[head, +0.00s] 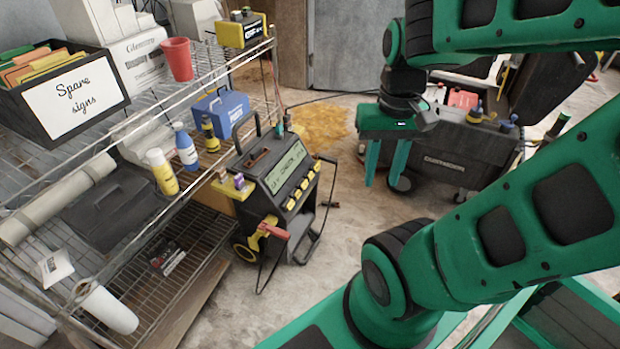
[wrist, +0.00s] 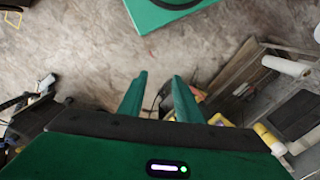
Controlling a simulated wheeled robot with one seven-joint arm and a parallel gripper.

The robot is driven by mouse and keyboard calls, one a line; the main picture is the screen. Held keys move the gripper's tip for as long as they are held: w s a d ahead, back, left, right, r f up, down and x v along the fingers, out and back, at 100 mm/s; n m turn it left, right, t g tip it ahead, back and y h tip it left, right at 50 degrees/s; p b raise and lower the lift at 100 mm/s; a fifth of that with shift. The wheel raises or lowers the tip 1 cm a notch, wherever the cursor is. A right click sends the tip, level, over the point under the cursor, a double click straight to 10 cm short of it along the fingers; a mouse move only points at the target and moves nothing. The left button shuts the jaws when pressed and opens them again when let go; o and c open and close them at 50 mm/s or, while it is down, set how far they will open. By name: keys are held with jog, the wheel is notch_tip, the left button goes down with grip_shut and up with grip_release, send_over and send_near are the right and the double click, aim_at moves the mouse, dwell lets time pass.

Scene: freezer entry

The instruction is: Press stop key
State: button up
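A black wheeled machine (head: 275,185) stands on the floor beside the wire shelf in the head view. Its sloped front has a pale display (head: 287,167) and a row of yellow keys (head: 303,187) below it. The lettering on the keys is too small to read, so I cannot tell which is the stop key. My gripper (head: 383,180) hangs fingers down to the right of the machine, apart from it. In the wrist view its two fingers (wrist: 160,92) stand apart with nothing between them. I cannot make out the keys in that view.
A wire shelf (head: 215,165) on the left holds bottles, a blue case (head: 222,112), a red cup (head: 177,60) and a black sign box (head: 75,90). A black tool chest (head: 450,160) stands open at the right. Concrete floor (head: 335,235) is clear between machine and arm.

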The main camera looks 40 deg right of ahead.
grip_shut()
dwell(1.9)
